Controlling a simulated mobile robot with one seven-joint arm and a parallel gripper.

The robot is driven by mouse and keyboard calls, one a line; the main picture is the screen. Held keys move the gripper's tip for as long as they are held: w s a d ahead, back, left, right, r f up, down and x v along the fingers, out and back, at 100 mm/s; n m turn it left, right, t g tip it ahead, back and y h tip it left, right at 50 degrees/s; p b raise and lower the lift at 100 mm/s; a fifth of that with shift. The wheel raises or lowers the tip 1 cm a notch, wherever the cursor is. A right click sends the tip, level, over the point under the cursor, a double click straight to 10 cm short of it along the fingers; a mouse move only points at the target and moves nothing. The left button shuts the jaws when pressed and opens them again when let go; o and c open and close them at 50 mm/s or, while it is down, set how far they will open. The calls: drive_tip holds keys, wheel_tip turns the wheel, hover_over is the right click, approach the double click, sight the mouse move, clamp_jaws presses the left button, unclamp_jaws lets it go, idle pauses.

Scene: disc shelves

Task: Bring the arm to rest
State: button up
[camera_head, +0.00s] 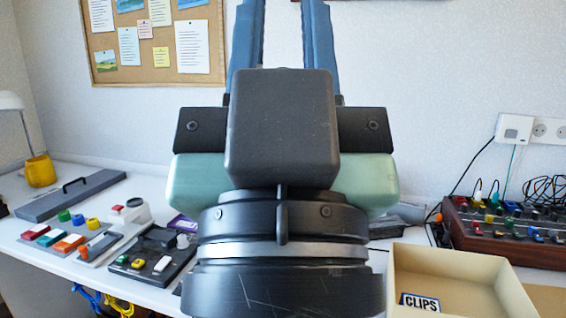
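My gripper (282,20) fills the middle of the head view, close to the camera, with its two blue fingers pointing up. The fingers stand apart with bare wall showing between them, so it is open. No object shows between the fingers. The fingertips reach the top edge of the picture, so their very ends may be cut off. My dark wrist hides the middle of the desk.
A white desk (30,235) runs along the wall. On the left are a yellow-based lamp (40,171), a grey case (72,196) and devices with coloured buttons (72,243). On the right are an open beige box (450,262) labelled CLIPS and a wired panel (510,233).

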wheel_tip(320, 180, up, 28)
drive_tip(key=p, duration=2.5)
drive_tip(key=shift+f, duration=0.25)
